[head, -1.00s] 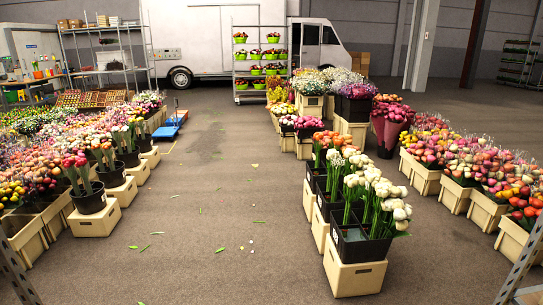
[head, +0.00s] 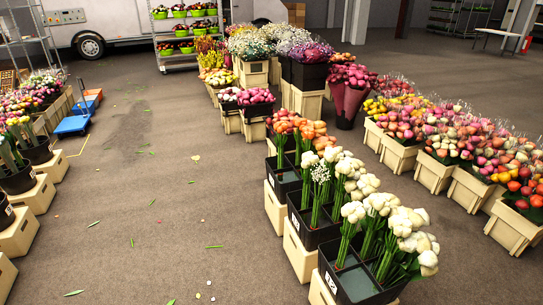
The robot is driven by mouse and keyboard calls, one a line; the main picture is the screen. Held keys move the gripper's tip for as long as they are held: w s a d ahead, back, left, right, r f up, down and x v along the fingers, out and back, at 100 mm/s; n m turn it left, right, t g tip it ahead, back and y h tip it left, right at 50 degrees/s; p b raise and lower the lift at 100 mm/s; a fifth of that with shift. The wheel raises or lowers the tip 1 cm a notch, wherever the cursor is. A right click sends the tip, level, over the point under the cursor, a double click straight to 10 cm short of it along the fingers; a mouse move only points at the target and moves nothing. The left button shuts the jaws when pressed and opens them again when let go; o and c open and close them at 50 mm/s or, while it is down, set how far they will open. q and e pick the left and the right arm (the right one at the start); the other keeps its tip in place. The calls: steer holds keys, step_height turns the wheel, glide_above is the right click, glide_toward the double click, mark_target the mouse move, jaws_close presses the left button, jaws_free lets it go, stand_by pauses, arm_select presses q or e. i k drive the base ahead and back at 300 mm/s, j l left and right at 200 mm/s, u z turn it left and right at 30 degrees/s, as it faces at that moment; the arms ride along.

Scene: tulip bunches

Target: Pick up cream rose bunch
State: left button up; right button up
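Cream-white rose bunches (head: 408,222) stand upright on green stems in a black bucket (head: 352,283) at the lower middle right of the head view. The bucket sits on a beige crate (head: 318,290) cut off by the lower edge. More cream-white blooms (head: 343,165) stand in the black bucket just behind, with a small white-flowered bunch (head: 320,173) beside them. Neither of my grippers is in view.
Orange bunches (head: 292,124) stand further back in the same row. A row of crated mixed bunches (head: 436,172) lies to the right. Clear floor aisle (head: 170,200) with scattered leaves runs left of the row. A blue trolley (head: 75,122) stands at the left.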

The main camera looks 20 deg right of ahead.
mark_target(308, 158)
steer(key=i+j+z, duration=0.15)
steer(key=i+z, duration=0.3)
steer(key=i, duration=0.2)
steer(key=i+j+z, duration=0.4)
steer(key=i, duration=0.2)
steer(key=i+j+z, duration=0.45)
steer(key=i+j, duration=0.05)
steer(key=i, duration=0.05)
